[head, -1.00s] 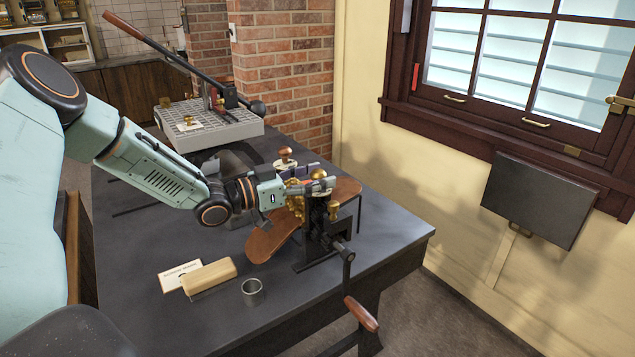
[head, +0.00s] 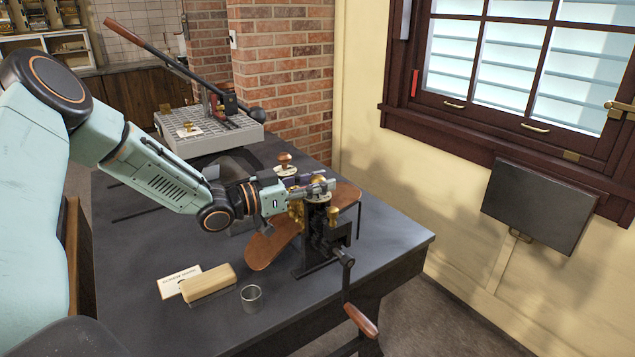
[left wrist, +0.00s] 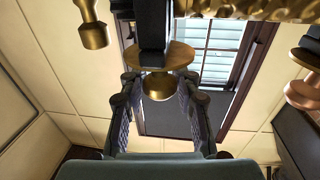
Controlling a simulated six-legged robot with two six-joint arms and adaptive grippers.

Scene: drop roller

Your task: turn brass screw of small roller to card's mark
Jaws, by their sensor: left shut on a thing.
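The small roller (head: 312,258) is a dark cast machine with brass gears, clamped at the bench's right side. Its brass screw shows in the left wrist view as a round brass knob (left wrist: 158,87) under a brass disc, between my two fingers. My left gripper (head: 328,188) reaches in from the left over the top of the roller and is shut on this screw. In the head view the fingers largely cover it. The card (head: 176,279) lies flat at the front left, partly covered by a wooden block (head: 209,282). Its print is too small to read. My right gripper is out of view.
A metal cup (head: 251,298) stands in front of the roller. The crank with a wooden handle (head: 361,320) hangs past the bench's front edge. Behind is a grey slotted plate with a long lever (head: 155,50). The bench's right corner (head: 405,240) is clear.

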